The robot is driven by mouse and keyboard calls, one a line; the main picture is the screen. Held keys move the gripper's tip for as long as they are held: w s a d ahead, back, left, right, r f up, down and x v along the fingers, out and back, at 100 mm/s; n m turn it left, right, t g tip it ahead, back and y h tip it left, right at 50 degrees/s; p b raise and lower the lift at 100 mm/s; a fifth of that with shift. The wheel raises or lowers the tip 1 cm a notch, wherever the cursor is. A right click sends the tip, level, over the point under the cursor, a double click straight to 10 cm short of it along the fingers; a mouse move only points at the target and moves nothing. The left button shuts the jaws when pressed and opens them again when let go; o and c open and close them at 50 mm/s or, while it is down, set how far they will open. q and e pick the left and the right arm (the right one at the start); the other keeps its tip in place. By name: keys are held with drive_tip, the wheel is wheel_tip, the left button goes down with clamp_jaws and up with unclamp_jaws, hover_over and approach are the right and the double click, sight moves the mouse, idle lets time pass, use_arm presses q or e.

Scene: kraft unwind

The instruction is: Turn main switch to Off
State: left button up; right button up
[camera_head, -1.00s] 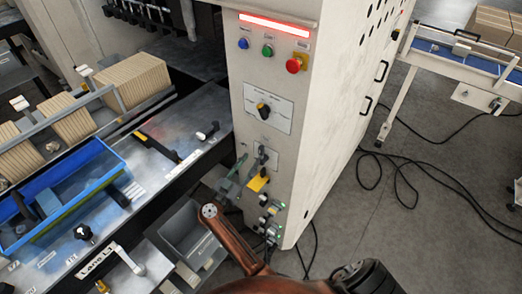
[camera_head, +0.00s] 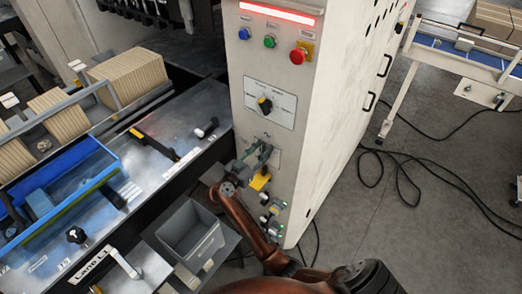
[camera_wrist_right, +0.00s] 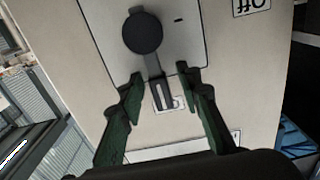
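The main switch shows in the right wrist view as a dark round hub with a grey lever (camera_wrist_right: 160,90) on a pale plate. The lever hangs off the hub toward my right gripper (camera_wrist_right: 161,88). The green fingers are open, one on each side of the lever's end, with gaps visible; contact is unclear. An "Off" label (camera_wrist_right: 251,5) appears inverted, partly cut off. In the head view, my right gripper (camera_head: 254,159) is at the cabinet (camera_head: 300,190) front, below a black selector knob (camera_head: 265,105), and hides most of the switch. My left gripper is out of view.
Blue, green and red buttons (camera_head: 297,56) sit high on the cabinet. A yellow part (camera_head: 260,181) and small fittings (camera_head: 272,208) are just below the gripper. A grey bin (camera_head: 191,235) and a blue tray (camera_head: 60,190) lie left. Cables run over the floor on the right.

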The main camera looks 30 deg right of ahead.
clamp_jaws()
idle(0.6)
